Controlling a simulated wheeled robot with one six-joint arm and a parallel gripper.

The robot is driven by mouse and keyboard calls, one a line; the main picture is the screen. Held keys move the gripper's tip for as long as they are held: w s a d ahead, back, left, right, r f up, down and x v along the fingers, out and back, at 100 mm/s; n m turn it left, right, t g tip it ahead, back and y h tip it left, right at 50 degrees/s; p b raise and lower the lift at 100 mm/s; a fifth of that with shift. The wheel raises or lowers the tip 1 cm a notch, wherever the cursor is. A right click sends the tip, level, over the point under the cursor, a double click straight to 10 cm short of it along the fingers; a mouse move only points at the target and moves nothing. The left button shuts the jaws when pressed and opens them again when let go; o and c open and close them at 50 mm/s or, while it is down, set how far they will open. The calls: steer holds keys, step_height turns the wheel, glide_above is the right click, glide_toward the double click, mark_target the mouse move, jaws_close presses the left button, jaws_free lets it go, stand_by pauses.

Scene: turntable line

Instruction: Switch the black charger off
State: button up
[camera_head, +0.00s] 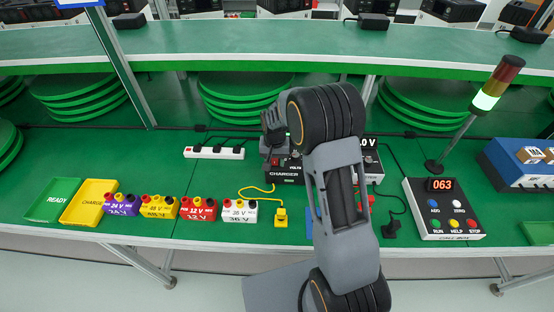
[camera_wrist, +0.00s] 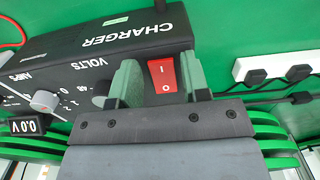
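The black charger (camera_head: 286,174) stands on the green bench behind my arm, partly hidden by it.
A white power strip (camera_head: 214,153) lies left of the charger. Coloured batteries (camera_head: 198,209) and green and yellow trays (camera_head: 54,199) line the front left. A second, white unit (camera_head: 374,166) is behind my arm. A control box (camera_head: 443,208) and lamp post (camera_head: 455,138) stand right.

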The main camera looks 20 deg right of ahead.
steer(key=c, duration=0.7)
steer(key=shift+w+r+g+p, duration=0.1)
steer(key=shift+r+g+p, duration=0.2)
steer(key=shift+g+p, duration=0.35)
steer(key=shift+w+d+f+g+y+p, duration=0.1)
steer(key=shift+w+d+g+y+p, duration=0.1)
steer(key=shift+g+y+p, duration=0.45)
steer(key=o, duration=0.9)
steer(key=shift+a, duration=0.1)
steer(key=b+v, duration=0.1)
steer(key=v, duration=1.3)
steer(key=shift+w+a+f, duration=0.1)
steer(key=shift+w+a, duration=0.05)
steer(key=shift+a, duration=0.05)
